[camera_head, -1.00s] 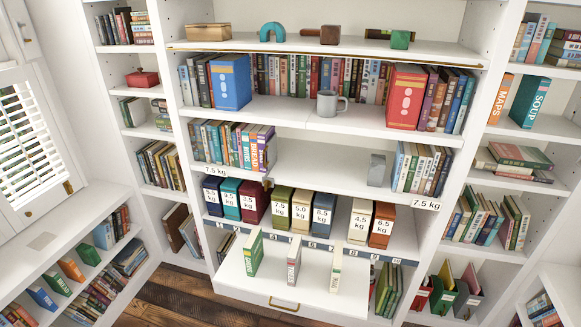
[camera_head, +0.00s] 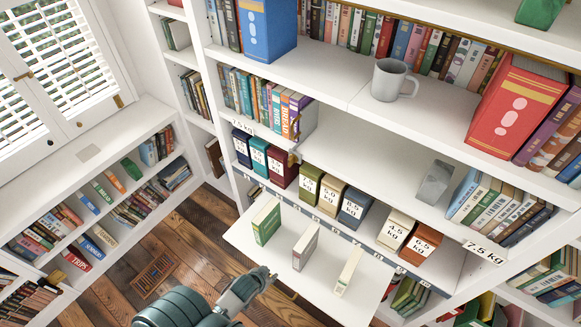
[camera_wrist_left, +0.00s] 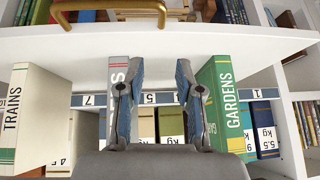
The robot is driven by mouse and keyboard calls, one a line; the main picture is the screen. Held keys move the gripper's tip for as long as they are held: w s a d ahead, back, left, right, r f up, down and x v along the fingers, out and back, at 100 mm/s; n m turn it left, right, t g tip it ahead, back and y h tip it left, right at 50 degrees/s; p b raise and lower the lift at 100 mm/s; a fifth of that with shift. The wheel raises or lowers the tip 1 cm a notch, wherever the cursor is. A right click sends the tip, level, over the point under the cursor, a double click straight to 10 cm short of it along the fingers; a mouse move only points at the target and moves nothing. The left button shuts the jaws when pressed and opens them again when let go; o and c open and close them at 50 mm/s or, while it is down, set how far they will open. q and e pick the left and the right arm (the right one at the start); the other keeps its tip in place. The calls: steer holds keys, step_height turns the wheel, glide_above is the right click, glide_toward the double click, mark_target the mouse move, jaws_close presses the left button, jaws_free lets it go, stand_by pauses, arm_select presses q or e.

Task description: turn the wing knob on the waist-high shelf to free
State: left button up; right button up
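A small brass fitting (camera_head: 293,158), which looks like the wing knob, sits at the front edge of the waist-high shelf (camera_head: 350,160), just above the dark red weighted box. It is too small to tell which way its wings point. A second small dark brass piece (camera_head: 297,125) shows above it by the upright books. My left gripper (camera_head: 268,275) is low in front of the pull-out board, below and apart from the knob. In the left wrist view its two fingers (camera_wrist_left: 160,68) stand apart with nothing between them. My right gripper is not in view.
The pull-out board (camera_head: 330,250) juts out with several upright books, including a green one (camera_head: 266,220). Weighted boxes (camera_head: 282,167) stand behind it. A grey mug (camera_head: 391,80) is on the shelf above. A brass handle (camera_wrist_left: 108,12) shows in the left wrist view.

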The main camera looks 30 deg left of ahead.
arm_select(q)
steer(key=w+a+r+t, duration=0.4)
steer(key=w+a+r, duration=0.15)
steer(key=r, duration=0.25)
steer(key=t+h+p, duration=0.2)
steer(key=t+p, duration=0.1)
steer(key=t, duration=0.4)
glide_toward(291, 161)
steer(key=w, duration=0.9)
steer(key=shift+r, duration=0.3)
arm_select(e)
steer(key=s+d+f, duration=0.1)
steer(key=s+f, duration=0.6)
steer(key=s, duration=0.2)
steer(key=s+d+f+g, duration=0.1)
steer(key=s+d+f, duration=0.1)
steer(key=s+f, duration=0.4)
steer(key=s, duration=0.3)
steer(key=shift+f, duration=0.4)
arm_select(q)
steer(key=shift+w, duration=0.1)
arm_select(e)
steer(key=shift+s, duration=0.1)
arm_select(q)
jaws_close()
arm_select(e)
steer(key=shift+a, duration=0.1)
